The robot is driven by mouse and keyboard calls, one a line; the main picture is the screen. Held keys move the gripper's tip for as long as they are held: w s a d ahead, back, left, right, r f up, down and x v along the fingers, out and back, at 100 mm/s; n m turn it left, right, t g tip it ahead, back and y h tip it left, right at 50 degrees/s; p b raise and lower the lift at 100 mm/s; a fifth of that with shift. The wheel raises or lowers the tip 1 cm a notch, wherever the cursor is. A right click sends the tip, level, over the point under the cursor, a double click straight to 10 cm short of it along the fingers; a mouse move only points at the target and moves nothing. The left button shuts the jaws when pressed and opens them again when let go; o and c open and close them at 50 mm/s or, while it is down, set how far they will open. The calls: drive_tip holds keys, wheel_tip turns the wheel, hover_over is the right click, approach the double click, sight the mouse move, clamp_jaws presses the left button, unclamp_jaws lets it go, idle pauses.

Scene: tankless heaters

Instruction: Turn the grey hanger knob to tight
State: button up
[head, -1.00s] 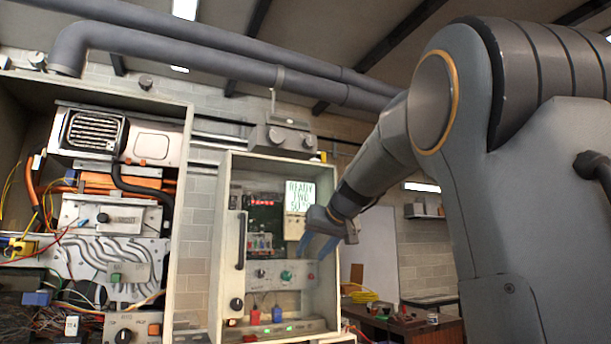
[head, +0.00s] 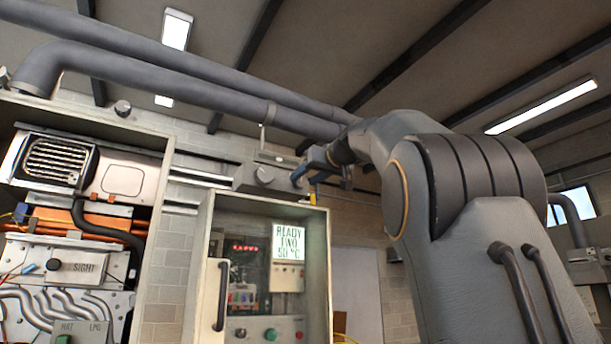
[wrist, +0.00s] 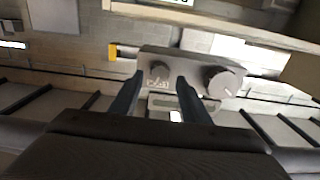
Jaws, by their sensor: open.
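A grey hanger box (head: 247,180) hangs below the large grey pipe, above the small cabinet. In the wrist view, the same box (wrist: 195,66) carries two grey knobs. Contact with the knob cannot be told.
The small cabinet (head: 322,262) with a lit display (head: 287,243) stands just below the hanger box. A larger open cabinet (head: 168,150) is to the left. Grey pipes (head: 180,72) run above. A yellow piece (wrist: 112,52) sits near the box.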

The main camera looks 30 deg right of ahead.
sight(299, 183)
drive_tip(key=shift+w+a+p, duration=0.1)
drive_tip(key=shift+w+p, duration=0.3)
drive_tip(key=shift+w, duration=0.75)
drive_tip(key=c, duration=1)
drive_tip(key=shift+d, duration=0.2)
drive_tip(key=shift+c, duration=0.3)
drive_tip(key=shift+a, duration=0.1)
